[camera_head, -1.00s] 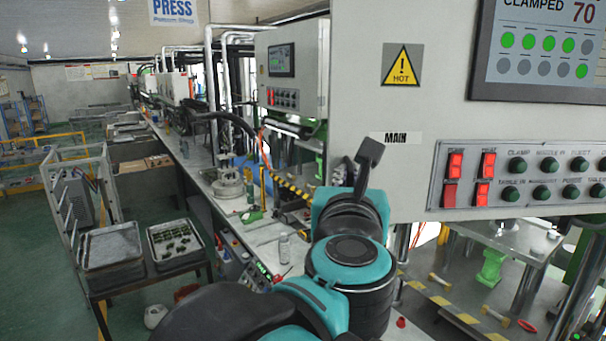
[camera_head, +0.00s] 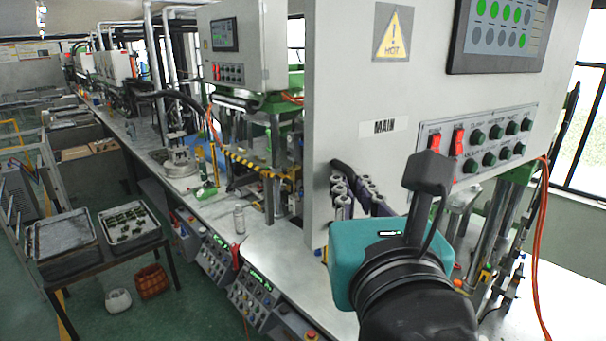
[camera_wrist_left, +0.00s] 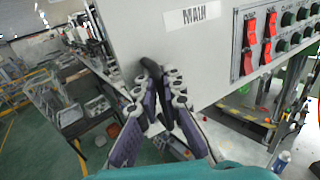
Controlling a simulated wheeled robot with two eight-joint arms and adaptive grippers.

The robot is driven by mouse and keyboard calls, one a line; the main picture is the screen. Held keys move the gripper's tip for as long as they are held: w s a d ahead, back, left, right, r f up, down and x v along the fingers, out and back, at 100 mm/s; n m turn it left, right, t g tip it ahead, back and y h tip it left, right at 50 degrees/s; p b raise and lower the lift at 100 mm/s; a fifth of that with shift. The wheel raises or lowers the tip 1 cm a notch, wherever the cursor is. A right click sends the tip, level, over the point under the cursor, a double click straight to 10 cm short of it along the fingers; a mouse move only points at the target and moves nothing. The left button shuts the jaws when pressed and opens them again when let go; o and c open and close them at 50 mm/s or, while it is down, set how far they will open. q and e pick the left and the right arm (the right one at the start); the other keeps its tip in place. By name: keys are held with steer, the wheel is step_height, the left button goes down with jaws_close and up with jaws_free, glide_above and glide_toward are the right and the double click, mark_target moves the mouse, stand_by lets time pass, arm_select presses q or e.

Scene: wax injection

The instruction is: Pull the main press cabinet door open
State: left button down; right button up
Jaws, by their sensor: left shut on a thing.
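The main press cabinet door (camera_head: 345,70) is a light grey panel with a MAIN label (camera_head: 384,127), a yellow HOT sign and a screen. Its face slants in the head view, its left edge nearer the middle. My left gripper (camera_head: 352,185) is at the lower left part of the door, below the label. My right gripper is not in view.
Red switches and green buttons (camera_head: 480,140) sit on the door's right. An orange cable (camera_head: 541,230) hangs at the right. A similar cabinet (camera_head: 260,45) stands behind along the long workbench (camera_head: 270,250). Trays (camera_head: 130,222) stand on a table at left, with green floor around.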

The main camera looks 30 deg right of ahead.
arm_select(q)
steer(key=shift+s+r, duration=0.2)
steer(key=shift+s, duration=0.2)
steer(key=shift+w, duration=0.15)
steer(key=c, duration=1.9)
jaws_free()
steer(key=shift+d+f, duration=0.1)
steer(key=shift+d, duration=0.1)
steer(key=shift+a, duration=0.15)
